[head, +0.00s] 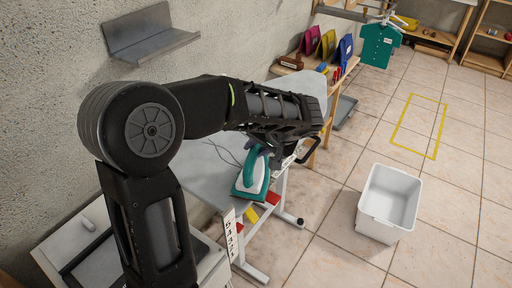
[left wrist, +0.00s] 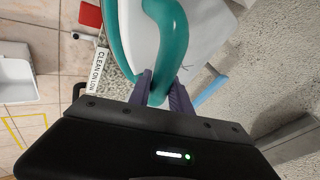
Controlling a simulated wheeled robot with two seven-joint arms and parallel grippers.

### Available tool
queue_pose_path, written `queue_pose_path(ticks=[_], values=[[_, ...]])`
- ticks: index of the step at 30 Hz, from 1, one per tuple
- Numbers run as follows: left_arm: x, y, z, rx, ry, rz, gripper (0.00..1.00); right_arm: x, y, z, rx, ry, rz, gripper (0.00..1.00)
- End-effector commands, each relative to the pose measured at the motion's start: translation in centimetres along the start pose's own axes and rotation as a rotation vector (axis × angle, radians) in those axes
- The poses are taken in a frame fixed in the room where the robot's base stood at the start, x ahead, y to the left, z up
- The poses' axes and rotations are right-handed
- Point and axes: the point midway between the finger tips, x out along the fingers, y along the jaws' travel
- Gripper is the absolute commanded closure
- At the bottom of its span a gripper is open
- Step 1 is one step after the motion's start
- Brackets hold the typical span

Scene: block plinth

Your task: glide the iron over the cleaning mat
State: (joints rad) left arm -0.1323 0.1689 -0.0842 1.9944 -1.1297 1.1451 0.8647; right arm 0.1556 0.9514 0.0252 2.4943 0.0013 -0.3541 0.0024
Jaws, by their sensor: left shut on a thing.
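The teal and white iron (head: 251,180) is over the near part of the grey ironing board (head: 205,160). My left gripper (head: 264,150) is shut on its teal handle. In the left wrist view the two purple fingers (left wrist: 162,86) close around the handle of the iron (left wrist: 172,40). A speckled grey cleaning mat (left wrist: 118,88), with a label reading "CLEAN ON LOW" (left wrist: 100,68), shows beside the handle there. My arm hides most of the mat in the head view. I cannot tell whether the iron's sole touches the board. My right gripper is not in view.
A white bin (head: 388,205) stands on the tiled floor to the right. A yellow outline (head: 420,125) marks the floor farther back. A metal wall shelf (head: 150,40) is at upper left. Coloured bags (head: 328,45) and a teal shirt (head: 379,45) are beyond the board.

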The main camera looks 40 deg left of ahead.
Motion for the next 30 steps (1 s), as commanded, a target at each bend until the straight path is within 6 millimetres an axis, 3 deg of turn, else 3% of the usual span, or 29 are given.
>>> queue_pose_path(ticks=[17, 30], values=[[0.4, 0.3, -0.1, -0.002, 0.004, -0.001, 1.00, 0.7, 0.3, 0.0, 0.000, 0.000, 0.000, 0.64], [0.8, 1.2, -2.9, -0.001, 0.003, 0.000, 1.00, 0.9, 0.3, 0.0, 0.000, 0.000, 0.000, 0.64]])
